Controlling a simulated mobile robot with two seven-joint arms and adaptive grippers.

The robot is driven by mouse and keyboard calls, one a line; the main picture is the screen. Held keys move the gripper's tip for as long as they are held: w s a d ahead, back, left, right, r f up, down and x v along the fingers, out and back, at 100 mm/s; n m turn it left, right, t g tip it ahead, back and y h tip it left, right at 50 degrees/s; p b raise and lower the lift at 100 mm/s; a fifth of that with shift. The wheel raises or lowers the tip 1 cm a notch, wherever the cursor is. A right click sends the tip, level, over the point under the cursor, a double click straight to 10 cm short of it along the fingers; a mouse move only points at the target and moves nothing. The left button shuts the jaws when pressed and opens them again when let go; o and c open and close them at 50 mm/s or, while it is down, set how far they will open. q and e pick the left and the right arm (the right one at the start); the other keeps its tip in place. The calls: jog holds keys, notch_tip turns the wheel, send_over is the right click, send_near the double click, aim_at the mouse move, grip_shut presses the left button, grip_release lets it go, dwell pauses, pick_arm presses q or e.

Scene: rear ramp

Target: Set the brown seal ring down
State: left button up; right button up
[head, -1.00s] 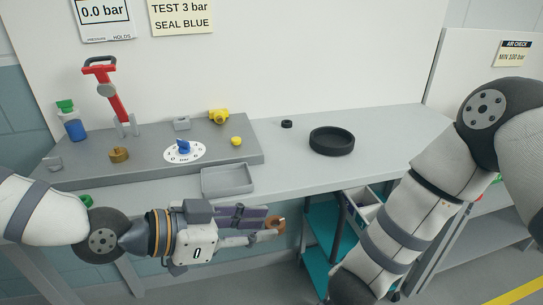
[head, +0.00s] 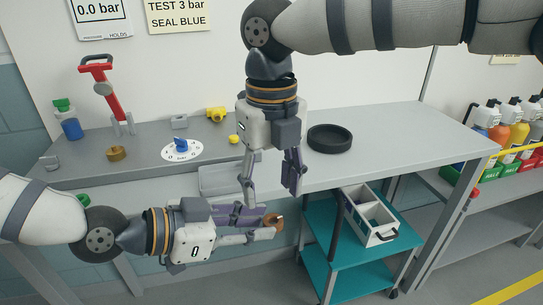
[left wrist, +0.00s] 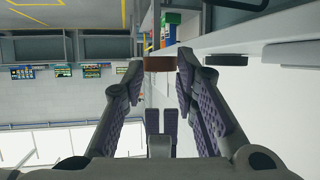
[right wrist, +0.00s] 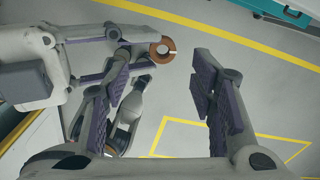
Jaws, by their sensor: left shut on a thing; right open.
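The brown seal ring (head: 274,222) is at the tips of my left gripper (head: 267,224), which is shut on it in front of the bench edge. The ring also shows between the left fingertips in the left wrist view (left wrist: 159,66). My right gripper (head: 272,196) is open and empty, pointing down just above the ring and the left fingers. In the right wrist view the ring lies beyond its spread fingers (right wrist: 160,75).
A teal cart (head: 345,265) with a divided box (head: 372,225) stands below.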

notch_tip(320, 180, down, 6)
jog(key=shift+f, duration=0.1)
jog(key=c, duration=1.2)
pick_arm(q)
jog(key=o, duration=0.9)
